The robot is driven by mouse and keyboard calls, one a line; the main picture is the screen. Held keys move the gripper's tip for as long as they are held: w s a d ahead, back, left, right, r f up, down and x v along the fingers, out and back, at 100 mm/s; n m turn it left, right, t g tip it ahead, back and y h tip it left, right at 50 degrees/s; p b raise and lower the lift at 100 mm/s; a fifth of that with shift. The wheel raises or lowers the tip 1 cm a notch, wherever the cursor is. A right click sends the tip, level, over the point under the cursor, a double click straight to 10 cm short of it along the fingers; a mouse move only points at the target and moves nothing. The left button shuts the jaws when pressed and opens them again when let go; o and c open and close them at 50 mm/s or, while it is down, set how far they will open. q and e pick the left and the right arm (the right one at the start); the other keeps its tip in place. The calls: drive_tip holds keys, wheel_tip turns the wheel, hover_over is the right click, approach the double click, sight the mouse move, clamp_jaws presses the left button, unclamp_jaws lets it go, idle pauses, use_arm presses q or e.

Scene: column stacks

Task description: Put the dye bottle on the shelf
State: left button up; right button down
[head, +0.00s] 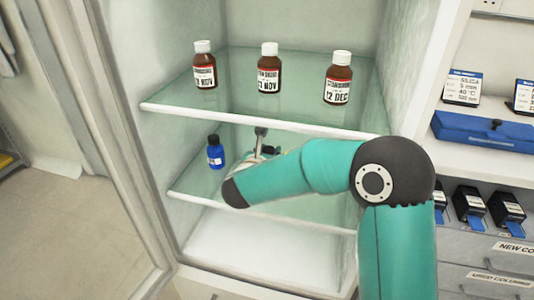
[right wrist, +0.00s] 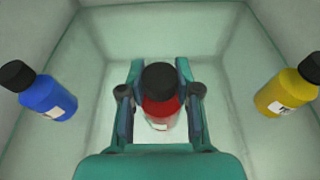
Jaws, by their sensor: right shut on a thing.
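My right gripper (head: 265,146) reaches into the open cabinet at the lower glass shelf (head: 197,199). In the right wrist view the gripper (right wrist: 160,100) is shut on a red bottle (right wrist: 160,115) with a black cap, which looks upright between the fingers. My arm hides this bottle in the head view, and I cannot tell whether its base touches the shelf. A blue bottle (head: 215,153) stands to the left on that shelf and also shows in the right wrist view (right wrist: 48,97). A yellow bottle (right wrist: 285,92) stands to the right. My left gripper is not in view.
Brown bottles (head: 268,70) with dated labels stand on the upper glass shelf (head: 250,124), whose front edge is just above my gripper. The open cabinet door is on the left. A blue case (head: 485,131) and black boxes (head: 505,208) are at the right.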

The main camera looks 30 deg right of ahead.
drive_tip(key=c, duration=0.8)
unclamp_jaws()
drive_tip(key=shift+s, duration=0.1)
drive_tip(key=p+v, duration=0.1)
drive_tip(key=v, duration=1.1)
